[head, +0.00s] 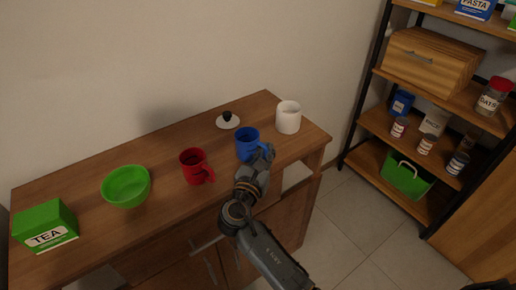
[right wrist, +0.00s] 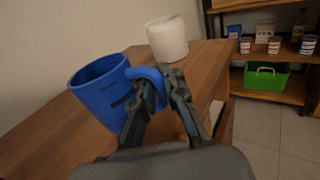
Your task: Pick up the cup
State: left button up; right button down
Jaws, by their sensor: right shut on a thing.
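A blue cup (head: 247,144) is at the right part of the wooden cabinet top, in front of a white container. In the right wrist view the blue cup (right wrist: 99,91) fills the left side, its handle towards my gripper. My right gripper (head: 264,156) is at the cup's handle; in the wrist view its fingers (right wrist: 160,88) are closed on the handle. I cannot tell whether the cup's base touches the top. A red cup (head: 194,167) stands upright to the left, apart from the gripper. My left gripper is not in view.
The cabinet top (head: 160,215) also holds a green bowl (head: 126,186), a green tea box (head: 45,226), a white lid with a black knob (head: 228,120) and a white container (head: 288,117). A shelf unit (head: 452,103) with jars stands to the right, across tiled floor.

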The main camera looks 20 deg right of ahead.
jog(key=shift+r, duration=0.15)
jog(key=shift+r, duration=0.8)
jog(key=s+r+p, duration=0.1)
jog(key=s+r, duration=1)
jog(key=s, duration=0.3)
jog(key=shift+d, duration=0.25)
jog(key=shift+r+p, duration=0.1)
jog(key=shift+p, duration=0.2)
